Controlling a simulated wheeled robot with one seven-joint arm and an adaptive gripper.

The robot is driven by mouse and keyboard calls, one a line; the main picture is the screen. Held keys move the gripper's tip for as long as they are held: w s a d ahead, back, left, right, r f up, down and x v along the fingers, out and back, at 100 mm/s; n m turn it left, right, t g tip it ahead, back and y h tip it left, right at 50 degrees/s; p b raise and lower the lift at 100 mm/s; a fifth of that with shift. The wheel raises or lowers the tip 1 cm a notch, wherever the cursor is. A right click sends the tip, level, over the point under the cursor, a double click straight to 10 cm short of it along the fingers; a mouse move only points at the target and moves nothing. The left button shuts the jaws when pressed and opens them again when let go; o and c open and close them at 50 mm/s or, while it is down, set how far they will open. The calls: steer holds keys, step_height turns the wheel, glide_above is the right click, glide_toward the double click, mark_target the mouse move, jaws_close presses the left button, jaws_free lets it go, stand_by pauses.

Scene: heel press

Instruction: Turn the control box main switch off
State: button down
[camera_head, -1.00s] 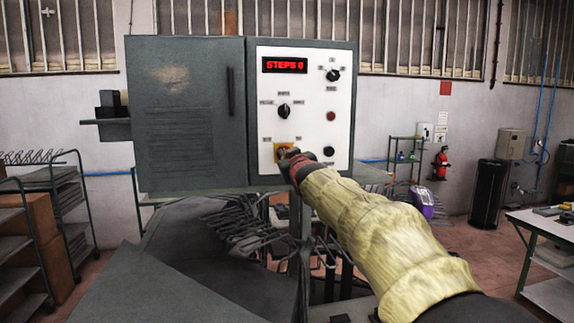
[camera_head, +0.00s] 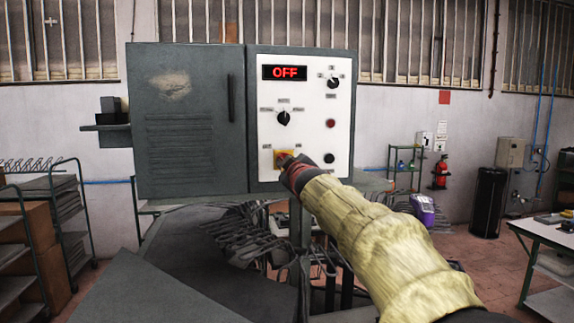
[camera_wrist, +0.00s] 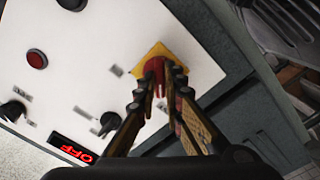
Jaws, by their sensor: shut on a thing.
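The control box (camera_head: 190,120) is grey with a white panel (camera_head: 305,100) on its right. Its display (camera_head: 284,73) reads OFF in red. The main switch is a red knob on a yellow plate (camera_head: 281,155) at the panel's lower left. In the wrist view the red knob (camera_wrist: 155,68) on its yellow plate (camera_wrist: 149,57) is between my fingertips. My gripper (camera_wrist: 160,88) is shut on this knob. In the head view my gripper (camera_head: 288,164) covers most of the knob.
Above the main switch are a black selector knob (camera_head: 284,118), another knob (camera_head: 333,82) and a red button (camera_head: 331,123). A black button (camera_head: 329,158) is close to the right of my gripper. Metal hooks and a rack (camera_head: 240,230) stand below the box.

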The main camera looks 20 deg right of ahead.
steer(key=c, duration=1.9)
jaws_free()
steer(key=shift+s, duration=0.1)
steer(key=s+a, duration=0.2)
steer(key=s, duration=0.9)
steer(key=shift+s+a, duration=0.2)
steer(key=shift+s, duration=0.1)
steer(key=shift+f, duration=0.1)
